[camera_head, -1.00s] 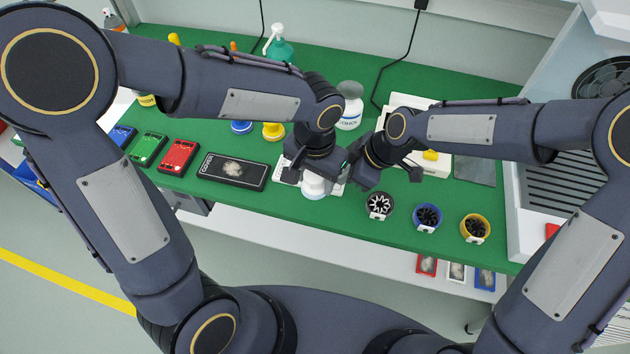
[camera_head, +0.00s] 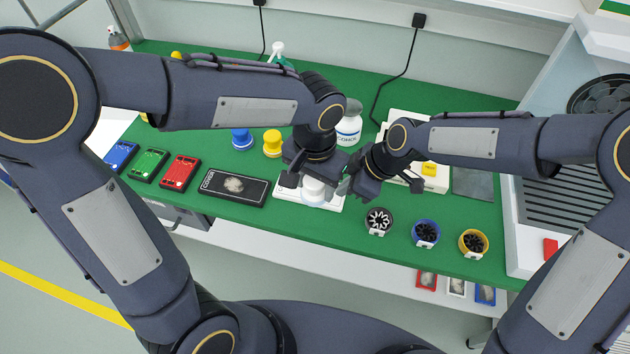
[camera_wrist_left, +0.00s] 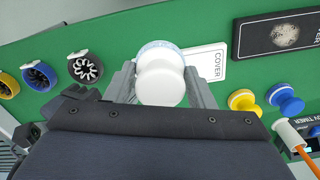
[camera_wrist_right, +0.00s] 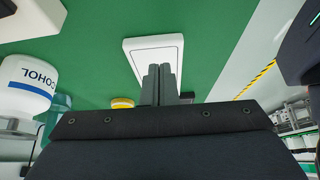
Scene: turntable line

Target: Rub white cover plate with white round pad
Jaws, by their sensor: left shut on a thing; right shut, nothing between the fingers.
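The white cover plate (camera_head: 333,206), a flat card lettered COVER, lies near the table's front edge; it also shows in the left wrist view (camera_wrist_left: 208,62). My left gripper (camera_head: 314,184) is shut on the white round pad (camera_head: 313,194). In the left wrist view the pad (camera_wrist_left: 160,82) sits between the fingers, over one end of the plate; I cannot tell whether they touch. My right gripper (camera_wrist_right: 160,82) is shut and empty, close to the right of the left gripper. A white rectangular plate (camera_wrist_right: 153,45) shows beyond its fingertips.
Blue (camera_head: 242,139) and yellow (camera_head: 272,143) knobbed pads and an alcohol bottle (camera_head: 349,127) stand behind. Three round cups, one grey-rimmed (camera_head: 379,220), stand right. Both forearms crowd the middle.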

